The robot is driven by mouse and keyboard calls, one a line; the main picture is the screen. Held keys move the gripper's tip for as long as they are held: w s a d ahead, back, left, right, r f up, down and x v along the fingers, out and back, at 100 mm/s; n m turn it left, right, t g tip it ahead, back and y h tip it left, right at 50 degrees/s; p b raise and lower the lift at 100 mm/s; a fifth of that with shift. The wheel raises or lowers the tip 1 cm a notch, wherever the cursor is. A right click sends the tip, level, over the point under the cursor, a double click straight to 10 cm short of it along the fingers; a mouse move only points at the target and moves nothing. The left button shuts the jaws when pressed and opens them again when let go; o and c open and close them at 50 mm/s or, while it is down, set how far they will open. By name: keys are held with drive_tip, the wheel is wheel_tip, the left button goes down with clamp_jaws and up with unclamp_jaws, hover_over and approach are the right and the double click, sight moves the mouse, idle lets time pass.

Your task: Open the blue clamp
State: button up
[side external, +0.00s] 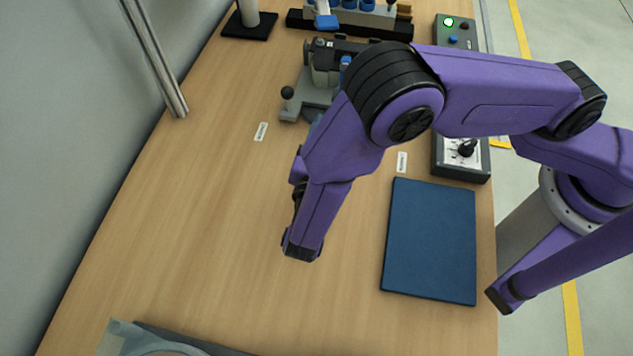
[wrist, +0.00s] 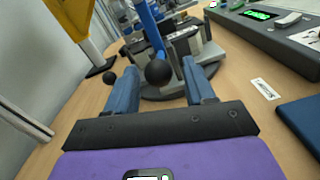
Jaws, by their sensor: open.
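The blue clamp shows in the wrist view as a blue lever (wrist: 150,28) with a black ball knob (wrist: 158,72) on its near end. It rises from a grey fixture (wrist: 172,50). My gripper (wrist: 160,74) is open, its two blue fingers on either side of the ball knob in the picture. I cannot tell whether the fingers touch the knob. In the side view the fixture's grey base (side external: 301,103) shows, with a little of the blue part (side external: 345,66). My arm hides most of the clamp and nearly all of my gripper there.
A second black ball (side external: 287,92) stands at the base's left. A control box with a dial (side external: 462,150) and a dark blue mat (side external: 430,245) lie to the right. A rack with blue parts (side external: 350,22) stands at the back.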

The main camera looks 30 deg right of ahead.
drive_tip(key=v, duration=1.4)
drive_tip(key=shift+s, duration=0.15)
drive_tip(key=w+d+r+m+g+y, duration=0.2)
drive_tip(key=d+r+m+g, duration=0.15)
drive_tip(key=d, duration=0.45)
drive_tip(key=w+d+r+m+g+y, duration=0.2)
drive_tip(key=d+r+g, duration=0.25)
drive_tip(key=d, duration=0.45)
drive_tip(key=s+d+r+m+g+y, duration=0.1)
drive_tip(key=s+d+m+g+y, duration=0.1)
drive_tip(key=d, duration=0.6)
drive_tip(key=s+d+r+m+g+y, duration=0.2)
drive_tip(key=s+d+m+y, duration=0.2)
drive_tip(key=s+d+y, duration=0.3)
drive_tip(key=shift+s+d+y, duration=0.3)
drive_tip(key=shift+s+d, duration=0.4)
drive_tip(key=shift+r, duration=0.15)
